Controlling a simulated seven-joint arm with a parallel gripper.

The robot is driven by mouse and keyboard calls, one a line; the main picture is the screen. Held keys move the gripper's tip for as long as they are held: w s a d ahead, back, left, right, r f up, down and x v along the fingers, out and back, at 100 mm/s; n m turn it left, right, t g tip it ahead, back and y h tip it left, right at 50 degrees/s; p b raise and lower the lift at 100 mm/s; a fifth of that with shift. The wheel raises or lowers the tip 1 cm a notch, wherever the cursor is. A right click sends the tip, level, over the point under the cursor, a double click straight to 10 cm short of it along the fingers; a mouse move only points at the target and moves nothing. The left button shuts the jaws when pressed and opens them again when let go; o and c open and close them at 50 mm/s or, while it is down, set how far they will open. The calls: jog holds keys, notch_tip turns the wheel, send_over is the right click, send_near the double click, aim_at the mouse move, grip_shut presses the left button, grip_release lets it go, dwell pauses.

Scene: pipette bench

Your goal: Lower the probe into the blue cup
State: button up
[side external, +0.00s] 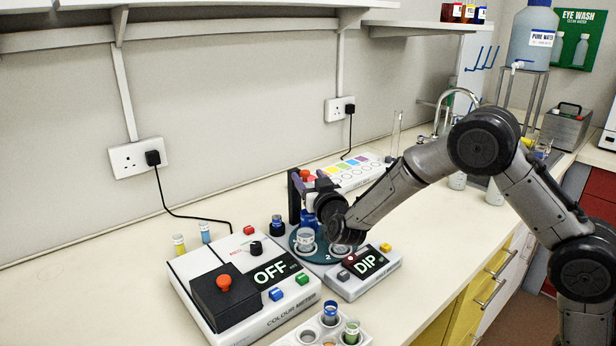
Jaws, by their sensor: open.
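My gripper (312,188) is open beside a black upright post (294,200) with red parts near its top, and I cannot see anything held. The post stands at a round dark teal platform (318,256) marked 2. A pale cup (305,239) sits on the platform, and another round pale cup (341,249) shows beneath my wrist. A blue thing (309,219) shows behind the pale cup; I cannot tell if it is the blue cup. The probe is not clearly visible. The unit (366,266) in front displays DIP.
A colour meter (247,284) displaying OFF stands at left. A white rack (305,331) with blue- and green-rimmed cups is at the front. A dark blue-topped bottle (277,226) stands left of the platform. A strip with coloured squares (357,172) lies behind.

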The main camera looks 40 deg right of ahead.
jog(key=shift+w+d, duration=0.25)
jog(key=shift+w, duration=0.35)
grip_shut()
dwell(1.1)
